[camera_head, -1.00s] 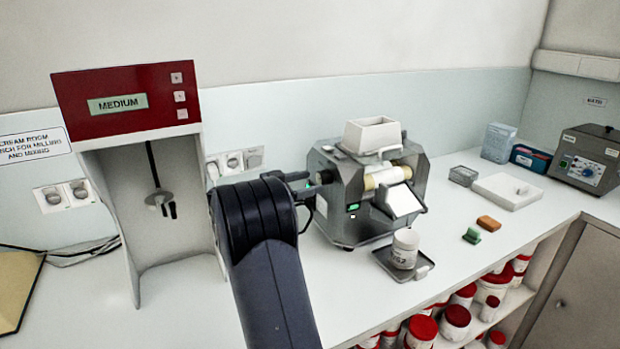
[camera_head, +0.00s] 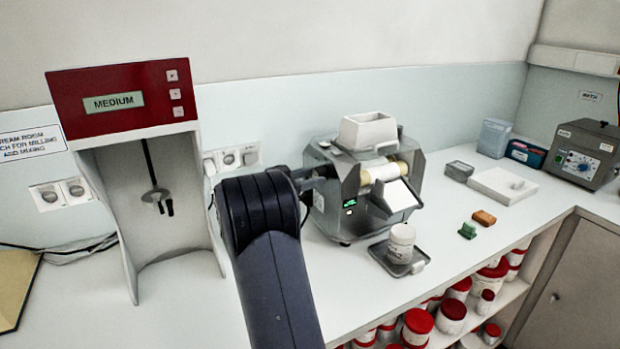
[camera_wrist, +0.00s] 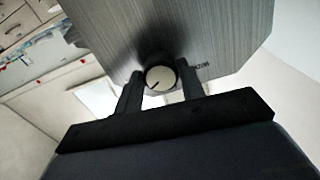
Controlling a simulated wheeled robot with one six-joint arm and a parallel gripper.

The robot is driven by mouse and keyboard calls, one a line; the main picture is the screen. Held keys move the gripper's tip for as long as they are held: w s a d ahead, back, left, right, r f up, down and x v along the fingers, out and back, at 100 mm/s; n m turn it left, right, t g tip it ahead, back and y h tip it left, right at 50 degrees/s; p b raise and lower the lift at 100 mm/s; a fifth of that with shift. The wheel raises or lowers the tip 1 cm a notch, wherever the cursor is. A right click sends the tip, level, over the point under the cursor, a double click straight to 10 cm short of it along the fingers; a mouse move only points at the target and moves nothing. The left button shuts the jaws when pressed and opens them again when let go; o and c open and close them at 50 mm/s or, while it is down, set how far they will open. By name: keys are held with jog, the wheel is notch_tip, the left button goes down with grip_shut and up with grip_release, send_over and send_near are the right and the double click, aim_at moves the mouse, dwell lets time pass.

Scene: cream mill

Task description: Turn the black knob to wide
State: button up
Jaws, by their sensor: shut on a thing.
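The mill (camera_head: 345,225) is a grey metal machine with a white hopper on top and pale rollers, standing on the bench. In the head view my arm hides the knob and most of the gripper. Small lettering on the panel beside the knob is too blurred to read with certainty.
A white jar (camera_head: 401,243) stands on a metal tray (camera_head: 408,268) in front of the mill. A red-topped mixer (camera_head: 120,98) reading MEDIUM stands at left. Green (camera_head: 467,230) and orange (camera_head: 484,217) blocks lie at right. Free bench lies in front of the mixer.

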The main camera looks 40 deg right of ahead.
jog(key=shift+f+n+b, duration=0.1)
jog(key=shift+n+b, duration=0.2)
jog(key=shift+b, duration=0.15)
jog(key=shift+c, duration=0.4)
jog(key=n+b, duration=0.1)
jog(key=n, duration=0.4)
jog(key=n+b, duration=0.2)
jog(key=n, duration=0.3)
jog(key=shift+s+r, duration=0.15)
jog(key=shift+r, duration=0.05)
jog(key=n+p, duration=0.2)
jog(key=n, duration=0.4)
jog(key=shift+a+r+n+p, duration=0.1)
jog(key=shift+r+n+p, duration=0.05)
jog(key=shift+n+p, duration=0.2)
jog(key=n+p, duration=0.2)
jog(key=n, duration=0.1)
jog(key=shift+r, duration=0.1)
jog(key=shift+n+p, duration=0.95)
jog(key=shift+n, duration=0.7)
